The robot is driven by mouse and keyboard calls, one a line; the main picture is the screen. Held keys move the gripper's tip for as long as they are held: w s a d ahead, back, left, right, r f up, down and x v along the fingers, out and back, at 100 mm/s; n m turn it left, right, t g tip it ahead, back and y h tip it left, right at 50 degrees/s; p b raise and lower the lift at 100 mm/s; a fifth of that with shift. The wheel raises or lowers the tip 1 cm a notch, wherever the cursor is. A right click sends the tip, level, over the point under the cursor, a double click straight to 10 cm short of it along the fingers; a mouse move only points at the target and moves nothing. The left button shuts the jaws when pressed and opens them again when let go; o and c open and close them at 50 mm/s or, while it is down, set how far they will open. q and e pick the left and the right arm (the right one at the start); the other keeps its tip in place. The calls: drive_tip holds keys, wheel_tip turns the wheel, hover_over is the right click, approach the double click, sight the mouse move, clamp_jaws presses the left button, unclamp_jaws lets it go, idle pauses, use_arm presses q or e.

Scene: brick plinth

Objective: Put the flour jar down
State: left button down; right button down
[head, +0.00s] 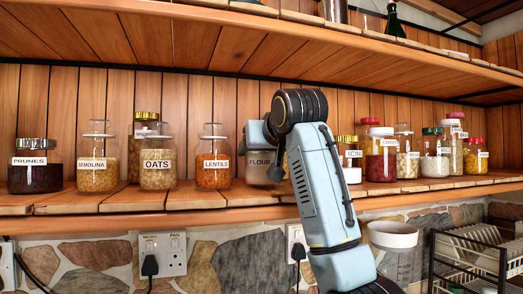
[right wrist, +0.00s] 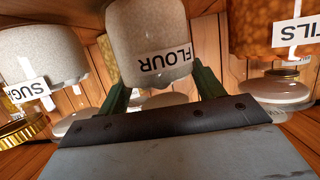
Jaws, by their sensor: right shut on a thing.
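The flour jar (head: 262,166) is in the row on the wooden shelf, between the lentils jar and my right arm in the head view. Its base is level with the neighbouring jars' bases; I cannot tell if it touches the boards. My right gripper (head: 260,138) covers its top and right side. In the right wrist view, which is upside down, the flour jar (right wrist: 147,28) appears upright to the shelf between the two green fingers of my right gripper (right wrist: 161,84), which is shut on it. My left gripper is not in view.
The lentils jar (head: 213,165) stands close left of the flour jar. The sugar jar (right wrist: 40,50) is on its other side in the wrist view. More jars line the shelf (head: 150,203). An upper shelf (head: 250,42) hangs above. A dish rack (head: 470,258) stands lower right.

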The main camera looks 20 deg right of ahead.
drive_tip(key=shift+f, duration=0.1)
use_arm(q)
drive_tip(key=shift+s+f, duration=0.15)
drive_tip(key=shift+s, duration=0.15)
use_arm(e)
drive_tip(key=shift+c, duration=1.2)
unclamp_jaws()
drive_tip(key=shift+s+r, duration=0.15)
drive_tip(key=shift+r, duration=0.05)
use_arm(q)
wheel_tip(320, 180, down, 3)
drive_tip(key=b, duration=0.3)
use_arm(e)
drive_tip(key=v, duration=1.1)
drive_tip(key=shift+s, duration=0.3)
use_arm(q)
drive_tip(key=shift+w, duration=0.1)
use_arm(e)
drive_tip(key=shift+r, duration=0.1)
